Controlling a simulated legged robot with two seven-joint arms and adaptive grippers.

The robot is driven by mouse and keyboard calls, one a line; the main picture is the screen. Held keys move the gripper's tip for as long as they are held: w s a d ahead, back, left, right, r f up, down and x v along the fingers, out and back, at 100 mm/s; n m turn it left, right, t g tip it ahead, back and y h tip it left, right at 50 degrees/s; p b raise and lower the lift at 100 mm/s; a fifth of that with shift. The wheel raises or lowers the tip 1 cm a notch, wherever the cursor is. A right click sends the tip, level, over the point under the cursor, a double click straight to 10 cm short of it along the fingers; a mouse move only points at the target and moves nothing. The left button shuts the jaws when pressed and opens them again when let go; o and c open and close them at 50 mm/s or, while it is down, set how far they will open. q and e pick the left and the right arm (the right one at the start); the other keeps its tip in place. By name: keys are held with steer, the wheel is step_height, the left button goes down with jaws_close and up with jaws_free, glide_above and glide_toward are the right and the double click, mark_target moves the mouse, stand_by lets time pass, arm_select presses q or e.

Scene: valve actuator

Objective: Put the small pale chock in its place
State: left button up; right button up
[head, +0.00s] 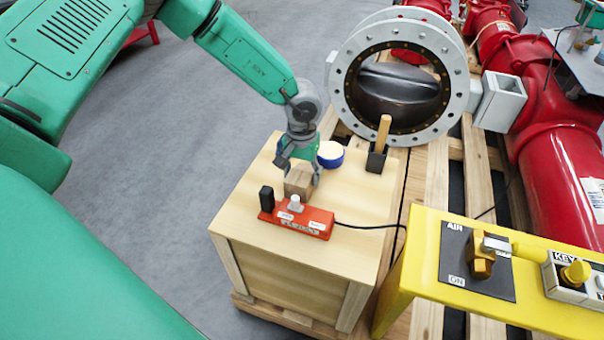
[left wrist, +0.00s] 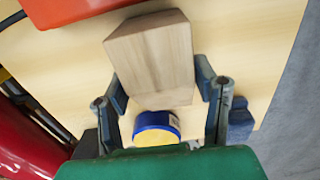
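The pale wooden chock (head: 298,181) is on or just above the wooden crate top, right behind the red box; I cannot tell whether it touches the top. My left gripper (head: 299,172) points down over it with a finger on each side. In the left wrist view the chock (left wrist: 155,60) fills the space between the two finger pads of the left gripper (left wrist: 161,88). Both pads look flush against its sides, so the gripper seems shut on it. My right gripper is in neither view. I cannot make out a marked place for the chock.
On the crate (head: 255,228) stand a red box (head: 290,222) with a cable, a small black block (head: 266,198), a blue roll (head: 330,154) and a wooden handle (head: 384,132) in a black holder. A flanged valve (head: 347,90) is behind; a yellow panel (head: 425,240) is front right.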

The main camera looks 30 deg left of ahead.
arm_select(q)
steer(key=shift+o, duration=0.9)
